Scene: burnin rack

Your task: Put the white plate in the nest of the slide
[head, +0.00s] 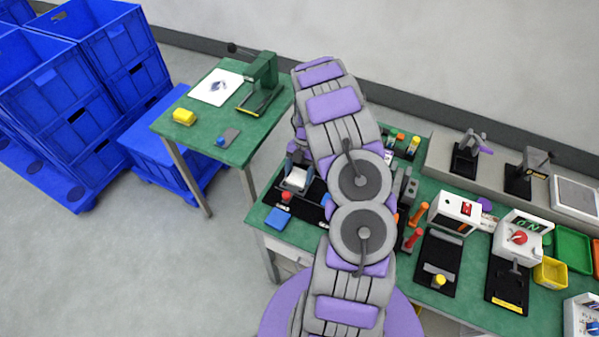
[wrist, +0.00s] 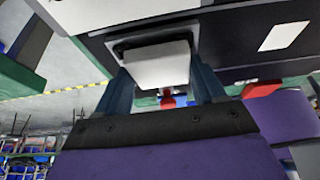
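The white plate (wrist: 157,64) lies between my two fingers in the wrist view, and both fingertips appear to touch its sides. In the head view the plate (head: 297,178) shows at the left end of the near bench. My gripper (wrist: 158,72) looks shut on it; in the head view my gripper (head: 297,164) is partly hidden by my arm. A dark raised frame (wrist: 120,47), seemingly the nest of the slide, borders the plate's far side. Whether the plate is seated in it or just above it I cannot tell. A red knob (head: 286,196) stands close by.
A blue block (head: 278,218) lies at the bench's left corner. Several fixtures, including a white box with a red knob (head: 520,238), stand to the right. A green side table (head: 205,130) and stacked blue crates (head: 75,90) are at left.

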